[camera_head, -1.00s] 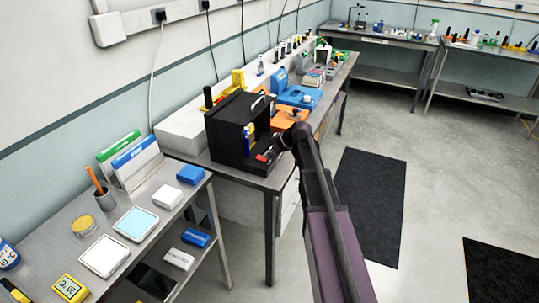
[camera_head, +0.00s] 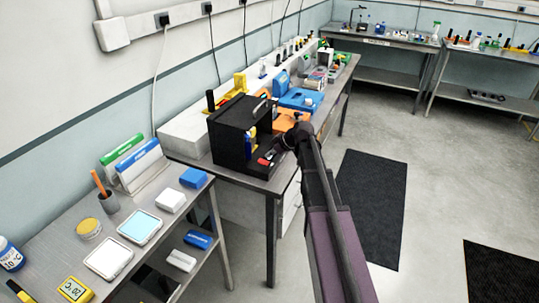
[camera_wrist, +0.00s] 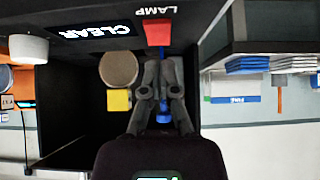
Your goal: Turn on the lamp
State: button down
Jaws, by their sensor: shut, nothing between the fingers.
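A black open-fronted box (camera_head: 228,150) stands on the bench in the head view. The wrist view shows its panel upside down, with a "LAMP" label (camera_wrist: 155,10) above a red switch (camera_wrist: 157,32). The red switch also shows in the head view (camera_head: 264,161). My gripper (camera_wrist: 163,58) is shut and empty, its fingertips just below the red switch in the wrist view. I cannot tell whether they touch it. In the head view my gripper is at the box's right front, its fingers hard to make out. No lit lamp can be made out.
A "CLEAR" display (camera_wrist: 97,30) sits beside the switch. A round disc (camera_wrist: 118,68), a yellow square (camera_wrist: 118,99) and a blue piece (camera_wrist: 164,115) are near the fingers. An orange item (camera_head: 286,120) and a blue case (camera_head: 300,98) stand behind the box.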

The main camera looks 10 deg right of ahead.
notch_tip(320, 180, up, 3)
jog(key=shift+s+d+f+p, duration=0.1)
jog(key=shift+s+f+p, duration=0.05)
jog(key=shift+p, duration=0.9)
jog(key=shift+s+d+r+p, duration=0.1)
jog(key=shift+d+r+p, duration=0.05)
jog(key=shift+r+p, duration=0.2)
jog(key=s+d+f+p+v, duration=0.1)
jog(key=p+v, duration=0.4)
jog(key=v, duration=0.4)
jog(key=shift+d+f, duration=0.1)
jog(key=shift+f, duration=0.1)
jog(key=s+a+f+m+g+h, duration=0.1)
jog(key=s+a+m+h, duration=0.1)
jog(key=s, duration=0.5)
jog(key=s+a+f+m+g+h, duration=0.2)
jog(key=s+a+m, duration=0.2)
jog(key=s, duration=0.4)
jog(key=s+a+f+m+g+h, duration=0.1)
jog(key=s+a+m, duration=0.3)
jog(key=s, duration=0.4)
jog(key=shift+s+a+f+g+h, duration=0.25)
jog(key=shift+a+f+g+h, duration=0.15)
jog(key=shift+a+g+h, duration=0.3)
